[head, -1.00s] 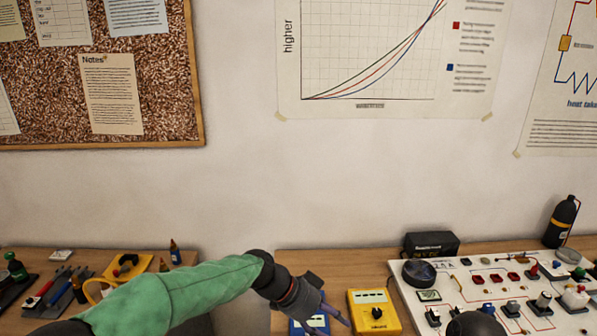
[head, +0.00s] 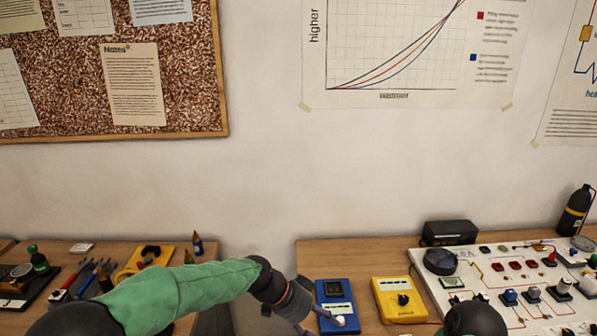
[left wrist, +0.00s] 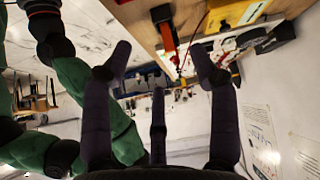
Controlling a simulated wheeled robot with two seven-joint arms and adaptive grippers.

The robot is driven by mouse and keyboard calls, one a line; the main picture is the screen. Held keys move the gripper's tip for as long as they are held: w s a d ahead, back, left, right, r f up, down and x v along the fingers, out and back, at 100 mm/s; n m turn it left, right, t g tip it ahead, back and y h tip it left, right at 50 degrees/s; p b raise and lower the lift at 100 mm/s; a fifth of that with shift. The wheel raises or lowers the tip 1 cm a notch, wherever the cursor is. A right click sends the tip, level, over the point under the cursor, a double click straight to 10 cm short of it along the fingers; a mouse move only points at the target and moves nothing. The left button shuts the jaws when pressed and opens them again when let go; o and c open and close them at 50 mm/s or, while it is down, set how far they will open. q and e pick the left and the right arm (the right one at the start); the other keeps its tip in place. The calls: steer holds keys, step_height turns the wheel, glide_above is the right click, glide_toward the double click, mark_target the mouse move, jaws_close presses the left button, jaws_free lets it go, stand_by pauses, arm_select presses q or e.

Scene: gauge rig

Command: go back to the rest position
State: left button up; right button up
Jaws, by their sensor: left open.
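My left gripper (head: 321,322) is low in the head view, at the front of a blue meter (head: 337,293). Its arm has a green sleeve and comes in from the left. In the left wrist view its purple-grey fingers (left wrist: 164,58) are spread wide with nothing between them. A finger overlaps the lower part of the blue meter in the head view; I cannot tell whether they touch. My right gripper is not in view.
A yellow meter (head: 390,292) stands right of the blue one, then a white circuit board (head: 430,262) with knobs. A black box (head: 449,232) and bottle (head: 573,211) stand behind. The left table (head: 120,253) holds tools. A gap separates the tables.

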arm_select(q)
steer(key=s+a+f+n+y, duration=0.1)
steer(key=s+a+f+n, duration=0.2)
steer(key=f, duration=0.5)
steer(key=s+a+f+n+y, duration=0.1)
steer(key=a+f+n, duration=0.2)
steer(key=a+f, duration=0.35)
steer(key=s+a+f+n+y, duration=0.1)
steer(key=s+a+f+n, duration=0.15)
steer(key=f, duration=0.65)
steer(key=s+a+f+n, duration=0.3)
steer(key=s+f+n, duration=0.2)
steer(key=s+f, duration=0.3)
steer(key=s+a+f+n, duration=0.2)
steer(key=s+f+n, duration=0.3)
steer(key=s, duration=0.5)
step_height(320, 180, down, 9)
steer(key=w+d+b, duration=0.1)
steer(key=w+b, duration=0.1)
steer(key=b, duration=0.8)
steer(key=shift+d+r+m+y, duration=0.15)
steer(key=shift+d+m+y, duration=0.1)
steer(key=shift+m+y, duration=0.2)
steer(key=shift+w, duration=0.1)
